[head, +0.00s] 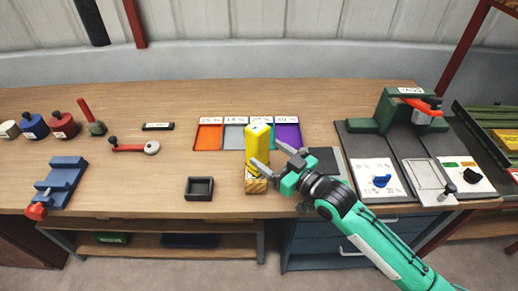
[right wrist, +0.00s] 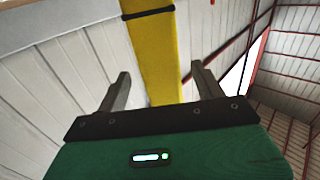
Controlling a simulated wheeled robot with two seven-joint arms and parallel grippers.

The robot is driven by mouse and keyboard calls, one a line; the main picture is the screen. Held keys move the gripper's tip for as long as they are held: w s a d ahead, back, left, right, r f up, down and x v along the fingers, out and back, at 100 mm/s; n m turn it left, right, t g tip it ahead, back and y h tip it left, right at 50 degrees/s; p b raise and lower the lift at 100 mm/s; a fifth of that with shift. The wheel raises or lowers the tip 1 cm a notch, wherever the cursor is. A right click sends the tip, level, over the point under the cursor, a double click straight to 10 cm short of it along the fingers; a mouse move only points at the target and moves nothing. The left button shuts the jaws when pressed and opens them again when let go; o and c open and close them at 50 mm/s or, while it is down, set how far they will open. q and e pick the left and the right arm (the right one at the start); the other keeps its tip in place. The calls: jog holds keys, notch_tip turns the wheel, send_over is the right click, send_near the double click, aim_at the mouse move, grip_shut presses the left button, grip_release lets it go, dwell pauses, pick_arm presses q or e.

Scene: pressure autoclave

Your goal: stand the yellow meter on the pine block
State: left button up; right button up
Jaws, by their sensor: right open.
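The yellow meter (head: 258,145) stands upright on the pine block (head: 256,184) near the front edge of the bench in the head view. My right gripper (head: 268,163) is at the meter's lower right, its fingers apart on either side of the meter. In the right wrist view the meter (right wrist: 153,50) rises as a yellow column with a dark band, between and beyond the two open fingers (right wrist: 160,92). A gap shows between each finger and the meter there. The meter's base is partly hidden by the near finger. My left gripper is not in view.
A small dark square tray (head: 199,188) sits left of the block. Coloured trays (head: 208,136) line up behind the meter. A blue vise (head: 60,182) is at the left and a green press (head: 400,112) at the right. Bare wood lies between the vise and dark tray.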

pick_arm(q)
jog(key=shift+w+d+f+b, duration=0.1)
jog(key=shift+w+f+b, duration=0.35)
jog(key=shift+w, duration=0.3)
pick_arm(e)
jog(key=v, duration=0.6)
jog(key=shift+s+d, duration=0.25)
jog(key=shift+s, duration=0.05)
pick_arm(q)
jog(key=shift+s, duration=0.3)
